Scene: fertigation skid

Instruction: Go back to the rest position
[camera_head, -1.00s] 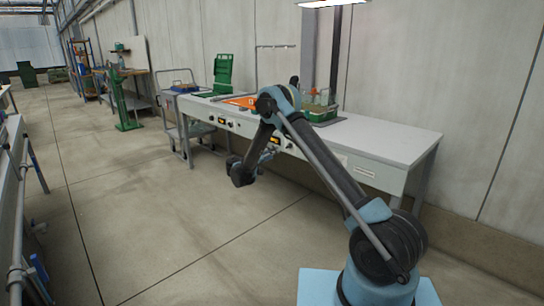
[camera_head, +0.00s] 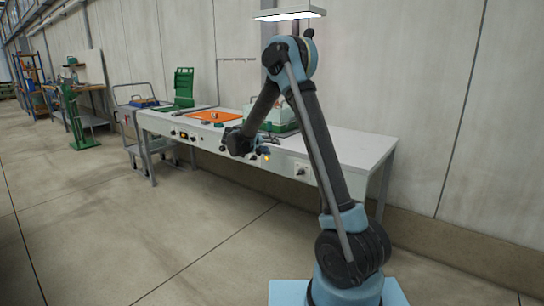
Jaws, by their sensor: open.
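My gripper (camera_head: 262,152) is at the end of my raised, folded arm, in front of the long white workbench (camera_head: 350,146). It looks small and dark, next to the dark wrist, with nothing visible in its open jaws. The upper arm stands nearly upright and the forearm slopes down to the left from the high elbow. The gripper overlaps the bench's front edge in the picture; I cannot tell how far it is from the bench.
The bench carries an orange mat (camera_head: 206,115), a green-and-white case (camera_head: 272,118) and an open green case (camera_head: 184,88). A grey cart (camera_head: 133,112) and a green stand (camera_head: 75,125) are further left. A lamp (camera_head: 290,13) hangs above. The floor (camera_head: 100,220) at left is clear.

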